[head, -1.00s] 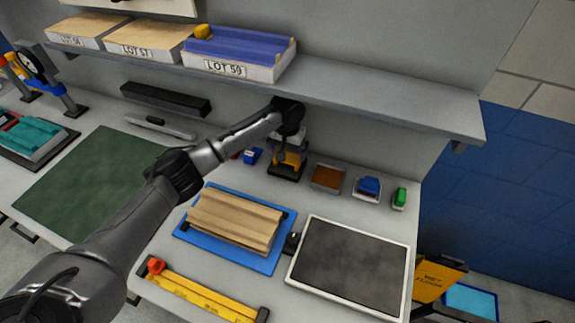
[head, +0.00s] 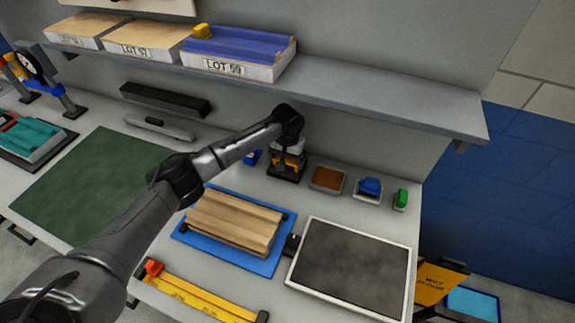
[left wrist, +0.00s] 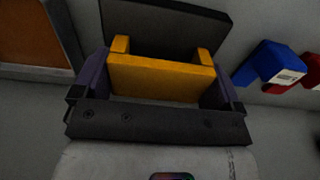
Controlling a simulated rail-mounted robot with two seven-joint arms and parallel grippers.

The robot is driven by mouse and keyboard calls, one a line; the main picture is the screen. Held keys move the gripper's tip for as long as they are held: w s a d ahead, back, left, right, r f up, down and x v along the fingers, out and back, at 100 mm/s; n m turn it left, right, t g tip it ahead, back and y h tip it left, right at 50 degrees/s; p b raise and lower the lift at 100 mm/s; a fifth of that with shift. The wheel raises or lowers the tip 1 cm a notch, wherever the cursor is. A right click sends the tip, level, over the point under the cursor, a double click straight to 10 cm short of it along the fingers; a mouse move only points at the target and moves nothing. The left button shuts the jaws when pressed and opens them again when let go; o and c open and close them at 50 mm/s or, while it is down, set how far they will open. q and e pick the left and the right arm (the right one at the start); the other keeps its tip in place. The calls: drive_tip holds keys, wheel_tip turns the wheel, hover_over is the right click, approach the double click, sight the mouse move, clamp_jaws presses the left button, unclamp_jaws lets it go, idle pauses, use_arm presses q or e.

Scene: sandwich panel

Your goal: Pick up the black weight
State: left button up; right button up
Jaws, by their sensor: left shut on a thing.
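The black weight (head: 284,178) has a yellow handle and is at the back of the bench, below the shelf. My left gripper (head: 288,162) comes down over it from above and is shut on its handle. In the left wrist view, the weight's black body (left wrist: 165,22) shows beyond the yellow handle, and the fingers of the left gripper (left wrist: 160,80) are at the handle's two ends. I cannot tell whether the weight's underside touches the bench. My right gripper is not in view.
A shelf (head: 400,95) with lot boxes overhangs the back. A brown-filled tray (head: 328,179), blue block (head: 370,186) and green block (head: 401,198) stand to the right. A blue mat (head: 265,266) with a wooden panel and a grey-topped, white-rimmed plate (head: 352,266) lie in front.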

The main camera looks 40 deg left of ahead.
use_arm(q)
drive_tip(key=c, duration=0.6)
drive_tip(key=shift+r, duration=0.15)
drive_tip(key=shift+c, duration=0.5)
